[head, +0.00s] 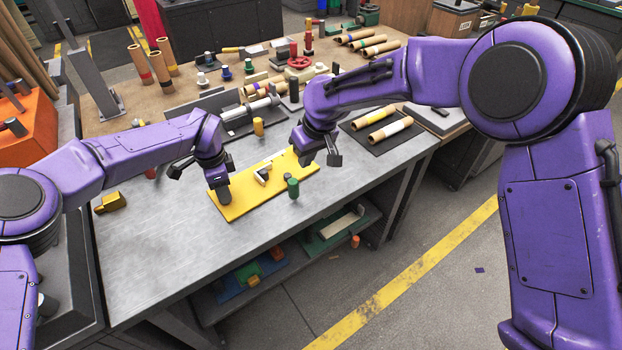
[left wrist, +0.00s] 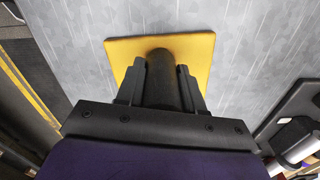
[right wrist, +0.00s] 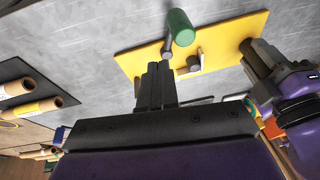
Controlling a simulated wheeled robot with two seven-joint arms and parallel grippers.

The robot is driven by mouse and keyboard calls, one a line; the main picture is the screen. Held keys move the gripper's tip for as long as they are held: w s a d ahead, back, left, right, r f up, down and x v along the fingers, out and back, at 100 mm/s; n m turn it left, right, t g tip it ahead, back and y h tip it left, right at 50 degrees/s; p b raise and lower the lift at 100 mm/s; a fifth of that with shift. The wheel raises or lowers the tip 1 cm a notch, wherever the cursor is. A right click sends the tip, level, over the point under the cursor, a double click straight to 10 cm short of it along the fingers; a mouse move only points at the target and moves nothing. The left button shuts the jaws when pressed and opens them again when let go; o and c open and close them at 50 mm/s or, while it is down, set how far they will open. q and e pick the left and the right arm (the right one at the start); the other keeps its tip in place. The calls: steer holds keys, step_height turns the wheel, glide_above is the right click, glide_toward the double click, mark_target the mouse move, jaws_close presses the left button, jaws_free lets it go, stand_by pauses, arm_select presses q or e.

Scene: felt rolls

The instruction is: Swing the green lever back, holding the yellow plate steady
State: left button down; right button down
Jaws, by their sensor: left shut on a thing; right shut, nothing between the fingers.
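The yellow plate (head: 240,207) lies on the grey metal bench; it also shows in the left wrist view (left wrist: 200,50) and right wrist view (right wrist: 225,40). My left gripper (head: 222,194) is shut on a dark upright post (left wrist: 163,75) at the plate's left end. The green lever (head: 293,187) has an upright green grip at the plate's front right; it shows in the right wrist view (right wrist: 180,27) at the end of a dark arm. My right gripper (head: 328,158) is shut and empty, above and beyond the plate's right end, apart from the lever.
A dark mat with cardboard rolls (head: 390,130) lies to the right. A yellow block (head: 111,203) lies at the bench's left. Tools and rolls crowd the back; the front left of the bench is clear.

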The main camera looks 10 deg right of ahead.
stand_by(0.4)
arm_select(q)
jaws_free()
steer(key=shift+r, duration=0.15)
stand_by(0.5)
steer(key=shift+r+p, duration=0.5)
steer(key=shift+r, duration=0.9)
